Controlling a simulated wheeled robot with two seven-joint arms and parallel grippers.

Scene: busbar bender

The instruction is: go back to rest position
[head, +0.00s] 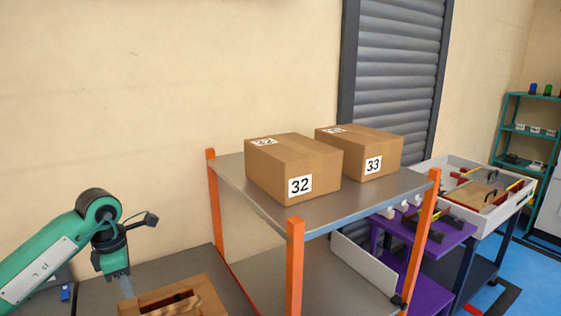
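My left arm, green, comes in from the left. My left gripper (122,288) points down beside an open cardboard box (215,292) at the bottom of the view. Its grey fingers are small and blurred, so I cannot tell whether they are open or shut. I see nothing clearly held in it. My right gripper is not in view.
A grey shelf with orange posts (295,270) carries cardboard boxes 32 (320,165) and 33 (385,148). To its right stand a purple table (445,240) and a white-topped bench (440,170). A teal rack (508,110) stands far right. Blue floor (535,270) shows there.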

